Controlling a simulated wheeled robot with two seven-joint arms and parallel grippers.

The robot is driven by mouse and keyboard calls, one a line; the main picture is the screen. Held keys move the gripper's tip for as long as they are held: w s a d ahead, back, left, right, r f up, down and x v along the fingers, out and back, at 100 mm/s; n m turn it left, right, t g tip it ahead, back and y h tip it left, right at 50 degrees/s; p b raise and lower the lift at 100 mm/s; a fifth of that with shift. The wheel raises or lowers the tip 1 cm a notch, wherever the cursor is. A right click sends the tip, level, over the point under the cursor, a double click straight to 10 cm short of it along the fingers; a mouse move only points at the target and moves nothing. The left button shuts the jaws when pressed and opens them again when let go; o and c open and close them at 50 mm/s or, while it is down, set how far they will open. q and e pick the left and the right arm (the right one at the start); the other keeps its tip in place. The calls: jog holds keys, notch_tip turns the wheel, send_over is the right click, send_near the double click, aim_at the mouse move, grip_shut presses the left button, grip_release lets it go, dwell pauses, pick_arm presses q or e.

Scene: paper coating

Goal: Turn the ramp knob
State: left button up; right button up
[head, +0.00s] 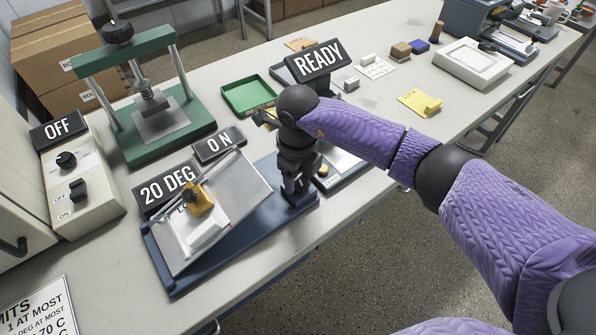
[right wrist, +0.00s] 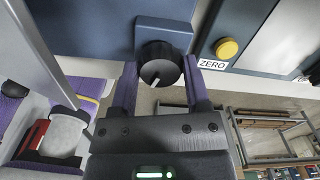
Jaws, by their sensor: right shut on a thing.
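The ramp (head: 246,198) is a tilted metal plate on a blue base (head: 232,252), with a "20 DEG" sign (head: 168,189) and an "ON" sign (head: 219,143) behind it. A white block and a brass-coloured piece (head: 199,200) are on the plate. My right gripper (head: 293,187) is at the right end of the base. In the wrist view its purple fingers (right wrist: 160,84) are shut on the knob, one each side. The knob is hidden in the head view.
A scale marked "ZERO" with a yellow button (right wrist: 227,48) is close to the right of the gripper. A "READY" sign (head: 318,61) and green tray (head: 248,95) stand behind. A green press (head: 145,90) and an "OFF" switch box (head: 80,180) are left.

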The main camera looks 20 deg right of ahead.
aim_at(298, 178)
dwell(0.3)
jog(key=o, duration=1.3)
notch_tip(298, 178, up, 10)
jog(key=shift+f+p, duration=0.1)
jog(key=shift+p, duration=0.9)
